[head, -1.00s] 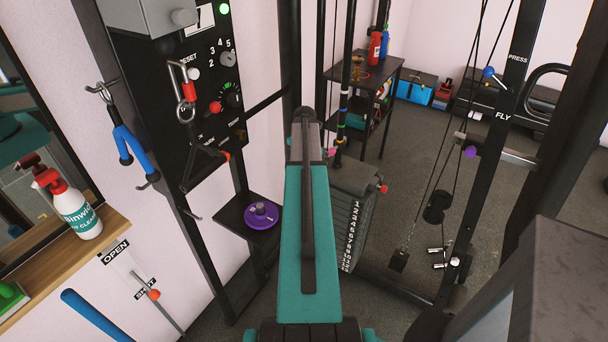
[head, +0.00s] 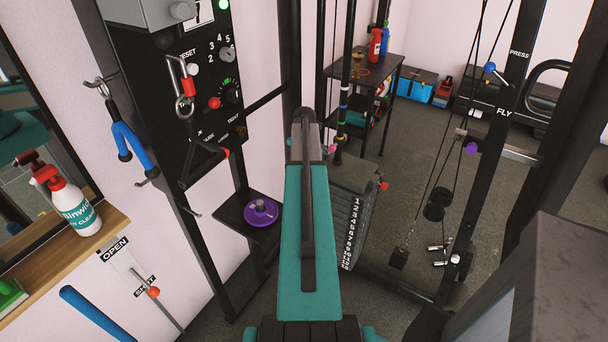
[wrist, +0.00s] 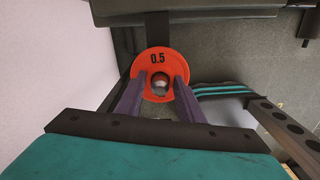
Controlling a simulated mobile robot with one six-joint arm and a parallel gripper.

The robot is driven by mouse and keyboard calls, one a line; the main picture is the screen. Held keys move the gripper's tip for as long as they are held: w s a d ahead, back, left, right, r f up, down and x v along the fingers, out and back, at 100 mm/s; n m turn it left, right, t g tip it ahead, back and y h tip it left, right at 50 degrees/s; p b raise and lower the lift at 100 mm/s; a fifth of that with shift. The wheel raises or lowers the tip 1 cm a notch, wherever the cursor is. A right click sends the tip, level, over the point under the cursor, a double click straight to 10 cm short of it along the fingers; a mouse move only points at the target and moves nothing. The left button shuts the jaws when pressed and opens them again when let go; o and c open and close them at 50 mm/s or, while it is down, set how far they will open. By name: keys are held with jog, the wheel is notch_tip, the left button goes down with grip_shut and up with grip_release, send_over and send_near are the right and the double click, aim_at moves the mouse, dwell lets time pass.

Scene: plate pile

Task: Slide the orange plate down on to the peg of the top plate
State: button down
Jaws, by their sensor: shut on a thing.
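The orange plate (wrist: 180,63), marked 0.5, is an orange-red disc with a central hole in the wrist view. My gripper (wrist: 159,83) is shut on it, with one dark finger at each side of the hole. A pale round knob or peg end (wrist: 159,79) shows at the hole; whether it stands inside the hole or below it I cannot tell. In the head view my arm hides the gripper and the orange plate. The weight stack (head: 352,225) with its numbered plates stands just right of my arm; the peg of its top plate is not clearly visible there.
A purple plate (head: 262,219) lies on a small black shelf (head: 236,226) left of my arm. Black machine uprights (head: 520,80) and cables stand to the right. A control panel (head: 205,75) hangs on the left. Open floor (head: 425,130) lies behind the stack.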

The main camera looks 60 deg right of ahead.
jog(key=shift+f, duration=0.25)
jog(key=c, duration=1.1)
grip_release()
jog(key=shift+d+r+b, duration=0.1)
jog(key=shift+r+b, duration=1.2)
jog(key=shift+r, duration=5.6)
